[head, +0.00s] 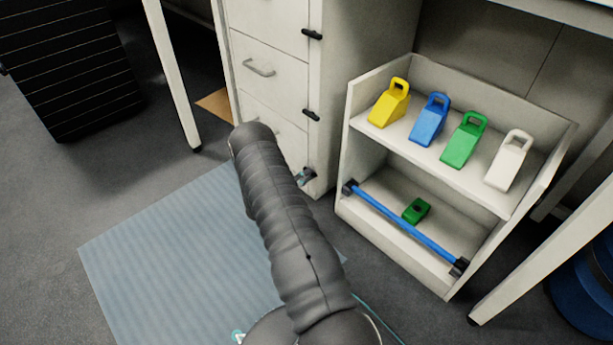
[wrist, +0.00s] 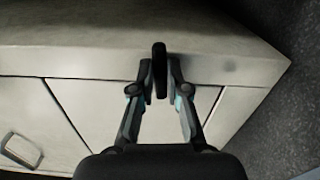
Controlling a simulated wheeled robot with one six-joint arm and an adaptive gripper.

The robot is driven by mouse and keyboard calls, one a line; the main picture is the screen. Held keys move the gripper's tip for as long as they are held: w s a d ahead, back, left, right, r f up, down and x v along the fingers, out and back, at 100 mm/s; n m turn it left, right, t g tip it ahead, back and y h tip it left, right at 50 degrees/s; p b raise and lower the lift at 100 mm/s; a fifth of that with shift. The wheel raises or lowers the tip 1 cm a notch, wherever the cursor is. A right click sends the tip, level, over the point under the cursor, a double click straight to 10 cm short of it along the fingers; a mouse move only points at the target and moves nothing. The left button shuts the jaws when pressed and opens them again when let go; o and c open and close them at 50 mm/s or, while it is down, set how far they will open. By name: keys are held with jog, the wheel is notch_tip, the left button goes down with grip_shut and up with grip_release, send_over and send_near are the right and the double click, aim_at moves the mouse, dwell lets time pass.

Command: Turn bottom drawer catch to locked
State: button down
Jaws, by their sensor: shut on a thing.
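The bottom drawer catch (wrist: 160,70) is a small black lever at the edge of the white drawer cabinet (wrist: 75,62). My gripper (wrist: 160,78) has one finger on each side of the catch in the wrist view, closed on it. The catch runs up and down in that picture. In the head view my gripper (head: 305,176) is low at the cabinet's front right corner, and my arm covers much of the bottom drawer. The bottom catch cannot be made out clearly there.
Two more black catches, a top one (head: 312,34) and a middle one (head: 311,115), sit above on the same edge. A white shelf unit (head: 345,155) with coloured wedges and a blue bar (head: 405,225) stands close to the right. A blue-grey mat (head: 150,250) lies left on the floor.

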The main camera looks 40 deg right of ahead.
jog(key=shift+m, duration=0.5)
jog(key=c, duration=1.2)
grip_release()
jog(key=shift+o, duration=0.2)
jog(key=s+a, duration=0.1)
jog(key=a, duration=1.1)
jog(key=shift+d+f, duration=0.1)
